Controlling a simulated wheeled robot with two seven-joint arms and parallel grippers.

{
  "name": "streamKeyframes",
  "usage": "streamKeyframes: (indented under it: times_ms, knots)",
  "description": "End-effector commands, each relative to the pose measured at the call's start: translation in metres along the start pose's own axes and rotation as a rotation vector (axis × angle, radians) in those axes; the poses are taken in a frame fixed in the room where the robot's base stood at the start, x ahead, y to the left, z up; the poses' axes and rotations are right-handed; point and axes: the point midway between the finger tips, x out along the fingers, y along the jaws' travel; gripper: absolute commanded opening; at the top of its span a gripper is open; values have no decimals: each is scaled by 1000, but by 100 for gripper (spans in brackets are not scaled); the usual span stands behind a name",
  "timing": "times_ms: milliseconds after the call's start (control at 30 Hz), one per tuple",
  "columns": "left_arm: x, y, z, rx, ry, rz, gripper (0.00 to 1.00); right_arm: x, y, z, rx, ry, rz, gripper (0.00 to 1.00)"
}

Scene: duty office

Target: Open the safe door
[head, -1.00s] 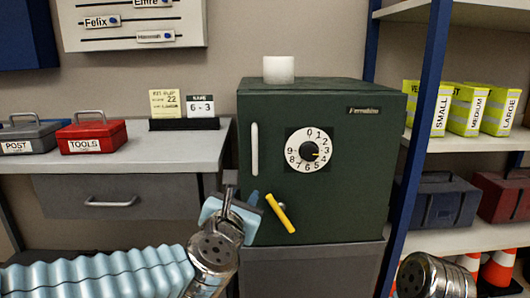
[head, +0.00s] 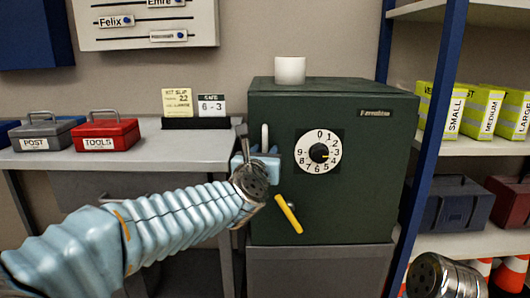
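The dark green safe (head: 370,190) stands on a grey base, and its door looks shut. The door has a white upright handle (head: 265,134), a white number dial (head: 319,137) with its yellow mark near 3 to 4, and a tilted yellow lever (head: 288,213) below. My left gripper (head: 258,152) is at the handle, its blue-grey parts on both sides and covering the handle's lower part. I cannot tell whether its fingers touch or close on the handle. Of my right arm only the metal wrist (head: 445,277) shows at the bottom right; its fingers are out of view.
A white cup-like object (head: 289,70) stands on the safe. Left is a desk (head: 185,150) with a red tool box (head: 105,136), a grey box (head: 48,134) and cards, one reading SAFE 6-3 (head: 211,105). A blue shelf post (head: 432,130) stands close at right.

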Motion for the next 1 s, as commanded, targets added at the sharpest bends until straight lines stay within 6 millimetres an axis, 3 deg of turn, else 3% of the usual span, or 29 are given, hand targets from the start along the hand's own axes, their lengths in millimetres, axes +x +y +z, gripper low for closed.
streamKeyframes:
  times_ms: [300,533,1000]
  knots:
    - [3,0,0,1,0,0,33,0,0,0,0,-1,0,0]
    - [2,0,0,1,0,0,0,0,0,0,0,-1,0,0]
    - [1,-7,0,0,1,5,0,0,0,0,0,0,0,0]
